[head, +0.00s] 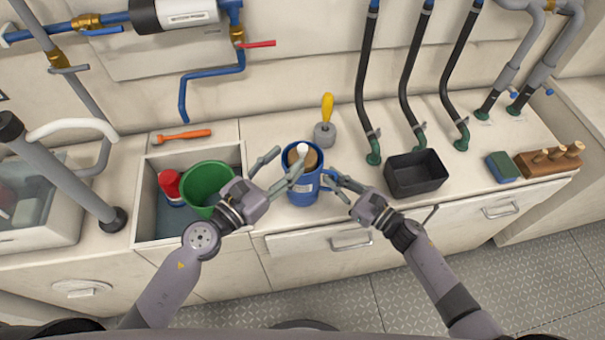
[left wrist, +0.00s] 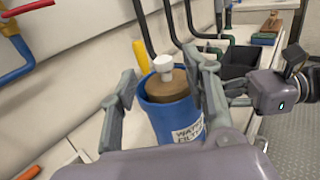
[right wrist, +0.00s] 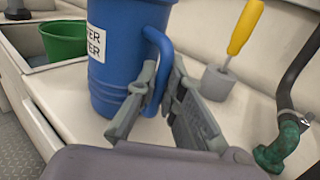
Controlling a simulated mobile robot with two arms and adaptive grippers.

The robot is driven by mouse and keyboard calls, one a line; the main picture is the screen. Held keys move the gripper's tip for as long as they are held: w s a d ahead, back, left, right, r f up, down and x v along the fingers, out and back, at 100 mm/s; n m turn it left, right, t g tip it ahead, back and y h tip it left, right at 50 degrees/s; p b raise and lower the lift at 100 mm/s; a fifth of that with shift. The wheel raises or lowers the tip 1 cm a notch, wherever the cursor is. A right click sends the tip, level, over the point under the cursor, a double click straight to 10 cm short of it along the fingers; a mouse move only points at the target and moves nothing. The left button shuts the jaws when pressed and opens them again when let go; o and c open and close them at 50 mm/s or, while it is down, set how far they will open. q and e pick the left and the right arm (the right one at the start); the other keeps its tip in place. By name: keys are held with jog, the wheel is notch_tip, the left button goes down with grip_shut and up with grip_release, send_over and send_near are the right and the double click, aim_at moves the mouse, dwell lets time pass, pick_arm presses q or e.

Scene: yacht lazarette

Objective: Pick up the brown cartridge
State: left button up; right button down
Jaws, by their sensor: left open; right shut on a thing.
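The brown cartridge (left wrist: 165,86) with a white knob (head: 302,149) on top sits inside the blue water filter housing (head: 303,190). Only its upper part shows above the rim; the rest is hidden. My left gripper (head: 285,168) is open, with its fingers on either side of the cartridge top, apart from it in the left wrist view (left wrist: 165,92). My right gripper (head: 330,183) is shut on the blue handle (right wrist: 160,65) at the housing's side. The housing stands upright on the counter.
A sink (head: 150,205) at the left holds a green bucket (head: 207,178) and a red-capped container (head: 170,184). A yellow-handled tool (head: 327,108) stands behind the housing. A black tray (head: 416,174) and hoses (head: 411,85) are to the right.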

aim_at(299, 152)
pick_arm(q)
jog(key=x, duration=0.5)
jog(key=shift+d+f, duration=0.1)
jog(key=shift+f, duration=0.3)
jog(key=shift+s, duration=0.1)
jog(key=shift+c, duration=0.3)
grip_shut()
